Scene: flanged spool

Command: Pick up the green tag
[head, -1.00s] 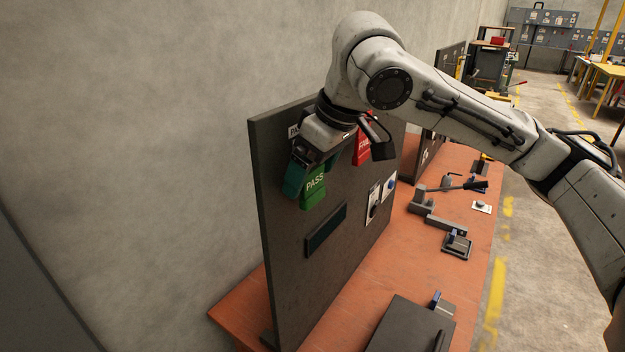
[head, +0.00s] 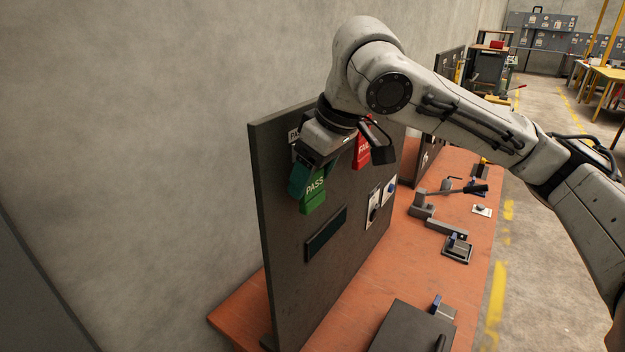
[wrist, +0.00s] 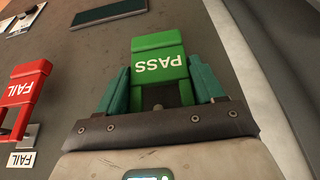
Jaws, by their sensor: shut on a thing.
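The green tag (head: 314,192) reads PASS and is in front of the dark upright board (head: 283,240), near its upper left. It also shows in the wrist view (wrist: 160,62), where its lettering appears upside down. My gripper (head: 307,184) reaches down to it, and its teal fingers are shut on the tag's two sides. In the wrist view my gripper (wrist: 160,88) has one finger against each side of the tag. Whether the tag still touches its hook is hidden by the gripper.
A red FAIL tag (head: 362,150) hangs on the board to the right and shows in the wrist view (wrist: 24,95). Below is a dark slot plate (head: 326,234). The orange bench (head: 385,268) carries a clamp (head: 425,205) and a dark case (head: 408,325). A concrete wall stands left.

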